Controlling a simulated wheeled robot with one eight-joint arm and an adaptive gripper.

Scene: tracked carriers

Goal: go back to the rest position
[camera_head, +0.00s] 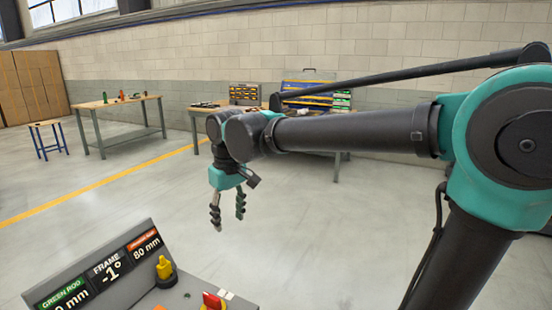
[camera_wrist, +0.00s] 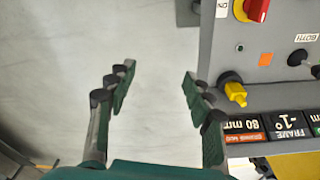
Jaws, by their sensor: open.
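My gripper (camera_head: 229,211) hangs from my outstretched arm, pointing down, to the right of and above the grey control panel (camera_head: 83,278) in the head view. Its two fingers are apart with nothing between them. In the wrist view, my gripper (camera_wrist: 155,85) is open over bare floor, with the panel (camera_wrist: 221,60) beside it on the right. The panel carries a yellow knob (camera_head: 164,267) and a red switch (camera_head: 212,300); the yellow knob (camera_wrist: 235,92) and red switch (camera_wrist: 257,9) also show in the wrist view. The gripper appears apart from the panel.
Display plates (camera_head: 106,270) on the panel read "FRAME -1°" and "80 mm". A workbench (camera_head: 120,104) and a stool (camera_head: 46,125) stand at the back left. Another bench with toolboxes (camera_head: 307,86) stands behind my arm. The floor (camera_head: 130,195) between is clear.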

